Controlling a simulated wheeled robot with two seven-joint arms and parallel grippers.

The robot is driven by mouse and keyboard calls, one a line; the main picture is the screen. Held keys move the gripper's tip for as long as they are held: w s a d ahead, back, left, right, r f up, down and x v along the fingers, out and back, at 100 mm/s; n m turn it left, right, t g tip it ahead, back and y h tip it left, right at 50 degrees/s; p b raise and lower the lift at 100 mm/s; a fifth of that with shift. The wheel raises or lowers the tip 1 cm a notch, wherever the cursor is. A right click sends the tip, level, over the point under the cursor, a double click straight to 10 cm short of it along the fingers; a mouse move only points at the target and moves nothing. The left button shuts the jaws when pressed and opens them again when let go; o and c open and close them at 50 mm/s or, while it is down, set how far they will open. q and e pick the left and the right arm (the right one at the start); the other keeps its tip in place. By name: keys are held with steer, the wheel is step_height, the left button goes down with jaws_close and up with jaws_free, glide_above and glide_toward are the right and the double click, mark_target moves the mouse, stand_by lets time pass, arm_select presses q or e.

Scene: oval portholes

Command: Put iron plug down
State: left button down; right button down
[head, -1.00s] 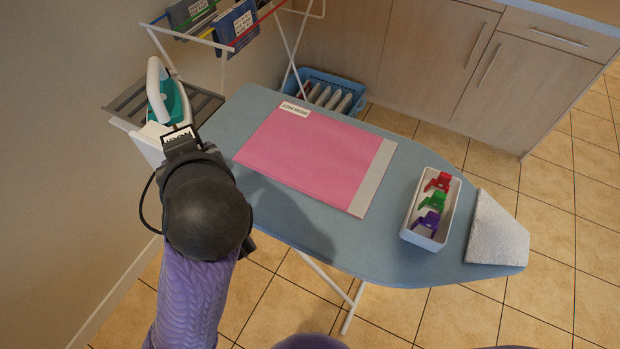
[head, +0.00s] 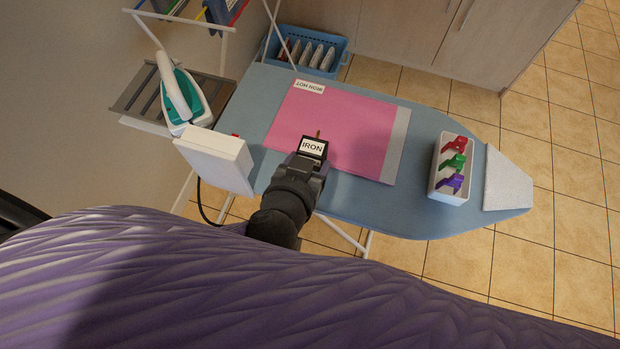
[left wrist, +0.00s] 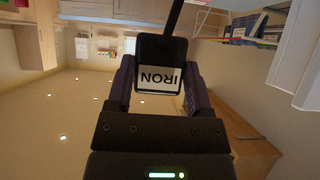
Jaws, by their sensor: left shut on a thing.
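The iron plug (head: 313,148) is a dark block with a white IRON label and a brass-coloured prong. My left gripper (head: 311,160) is shut on it, over the near edge of the pink cloth (head: 345,125) on the ironing board (head: 385,215). In the left wrist view the plug (left wrist: 160,62) sits between the two fingers, with a dark cord or prong at its top. I cannot tell whether the plug touches the cloth. The teal and white iron (head: 183,98) stands on the rack at the board's left end. My right gripper is not in view.
A white box (head: 215,158) with a red part stands at the board's left end. A white tray (head: 440,180) with red, green and purple clips sits at the right, beside a silvery pad (head: 508,180). A blue basket (head: 330,45) is on the floor behind.

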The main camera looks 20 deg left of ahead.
arm_select(q)
steer(key=f+b, duration=0.3)
steer(key=f, duration=0.2)
steer(key=f+b, duration=0.3)
steer(key=f, duration=0.2)
steer(key=shift+s+d+f, duration=0.1)
steer(key=shift+s+f, duration=0.1)
steer(key=shift+f, duration=0.2)
steer(key=shift+r, duration=0.2)
steer(key=shift+f, duration=0.1)
jaws_free()
